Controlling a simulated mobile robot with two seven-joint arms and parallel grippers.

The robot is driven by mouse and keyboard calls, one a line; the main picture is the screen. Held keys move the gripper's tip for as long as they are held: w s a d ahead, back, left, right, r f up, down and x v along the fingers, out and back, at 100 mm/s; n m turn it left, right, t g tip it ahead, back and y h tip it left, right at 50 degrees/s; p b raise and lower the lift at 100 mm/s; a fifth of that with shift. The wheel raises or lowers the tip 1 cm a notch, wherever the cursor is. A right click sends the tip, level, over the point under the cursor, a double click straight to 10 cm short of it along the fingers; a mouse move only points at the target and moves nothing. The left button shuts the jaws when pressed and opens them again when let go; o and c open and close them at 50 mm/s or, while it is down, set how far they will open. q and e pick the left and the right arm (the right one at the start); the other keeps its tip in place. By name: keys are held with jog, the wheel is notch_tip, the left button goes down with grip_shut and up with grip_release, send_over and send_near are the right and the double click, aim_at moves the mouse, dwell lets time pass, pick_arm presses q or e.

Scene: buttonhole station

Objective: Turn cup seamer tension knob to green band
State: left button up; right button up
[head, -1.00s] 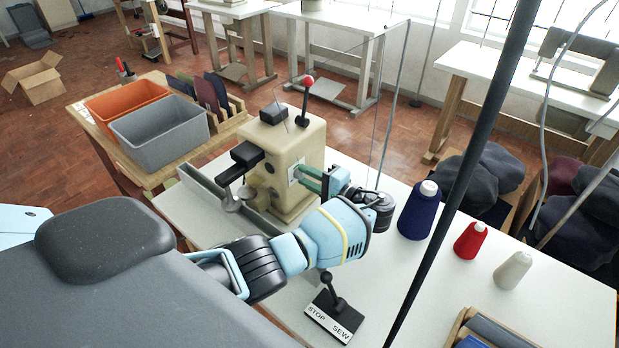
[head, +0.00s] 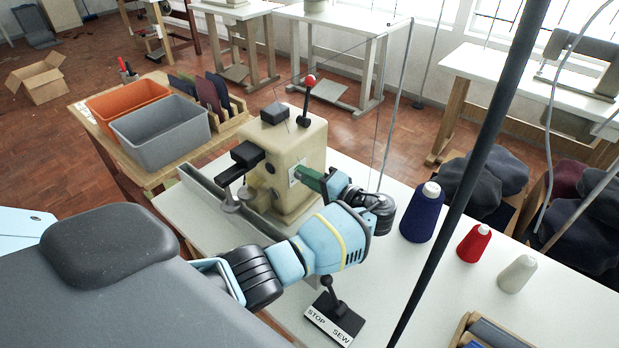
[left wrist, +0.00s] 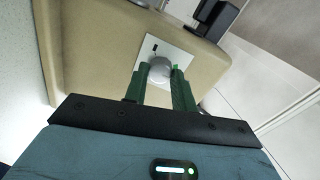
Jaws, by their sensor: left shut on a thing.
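The cup seamer (head: 290,155) is a cream-coloured machine on the white table. Its tension knob (left wrist: 160,68) is a round grey knob on a white plate (left wrist: 172,50) on the machine's side. In the head view the left gripper (head: 310,178) reaches the machine's right side and hides the knob. My right gripper is not in view.
A STOP/SEW lever (head: 332,312) stands in front of my left arm. Blue (head: 422,212), red (head: 474,243) and white (head: 517,273) thread cones stand at the right. A dark pole (head: 470,170) crosses the view. Orange (head: 128,98) and grey (head: 160,130) bins stand at the left.

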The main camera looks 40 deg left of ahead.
pick_arm(q)
jog(key=o, duration=0.8)
jog(key=shift+o, duration=1)
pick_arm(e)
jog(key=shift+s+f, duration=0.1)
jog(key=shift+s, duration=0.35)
pick_arm(q)
jog(key=d+b, duration=0.1)
jog(key=d, duration=0.7)
jog(key=shift+s+r, duration=0.2)
jog(key=shift+s, duration=0.1)
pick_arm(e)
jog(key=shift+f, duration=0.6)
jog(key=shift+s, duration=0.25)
